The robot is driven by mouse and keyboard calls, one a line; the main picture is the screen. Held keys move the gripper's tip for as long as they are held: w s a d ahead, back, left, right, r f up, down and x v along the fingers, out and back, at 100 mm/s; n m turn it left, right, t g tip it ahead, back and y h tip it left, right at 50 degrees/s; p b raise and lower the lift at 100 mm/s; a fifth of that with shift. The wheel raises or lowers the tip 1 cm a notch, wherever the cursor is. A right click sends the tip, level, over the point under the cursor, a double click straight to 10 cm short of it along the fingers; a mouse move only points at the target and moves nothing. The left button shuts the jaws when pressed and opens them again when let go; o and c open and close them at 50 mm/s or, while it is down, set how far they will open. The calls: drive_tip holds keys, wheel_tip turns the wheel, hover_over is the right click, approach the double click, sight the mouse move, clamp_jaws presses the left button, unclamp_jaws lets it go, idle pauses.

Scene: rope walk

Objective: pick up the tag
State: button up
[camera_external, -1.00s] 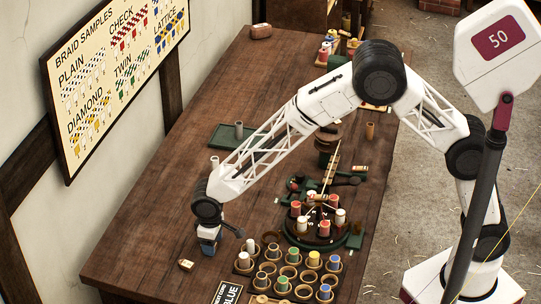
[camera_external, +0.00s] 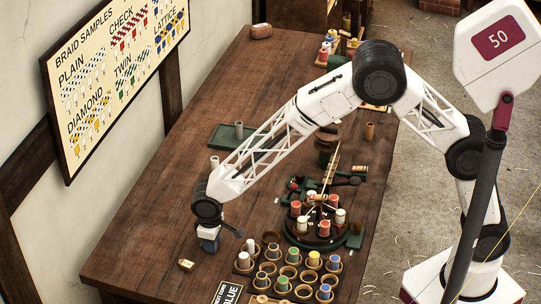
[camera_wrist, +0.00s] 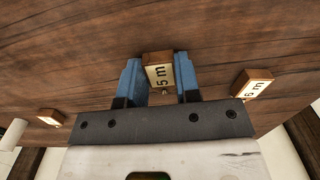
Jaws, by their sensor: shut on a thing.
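A small tag block (camera_wrist: 158,72) with a wooden top and a cream face reading "5 m" sits between the blue fingers of my gripper (camera_wrist: 158,84) in the wrist view. My gripper is shut on it. In the outside view my gripper (camera_external: 209,246) is low over the near left part of the bench, and the held tag is hidden there. A similar tag reading "6 m" (camera_wrist: 252,84) shows at the right of the wrist view. Another small tag (camera_wrist: 50,117) is at the left. In the outside view a loose tag (camera_external: 186,265) lies left of my gripper.
A rack of cups with coloured spools (camera_external: 290,272) stands right of my gripper. Behind it is a round stand with spools (camera_external: 318,225). A green tray (camera_external: 226,137) lies farther back. A "BLUE" card (camera_external: 228,294) is at the near edge. The bench left of the tray is clear.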

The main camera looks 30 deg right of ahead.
drive_tip(key=shift+r, duration=0.1)
wheel_tip(320, 180, up, 10)
idle(0.8)
idle(0.8)
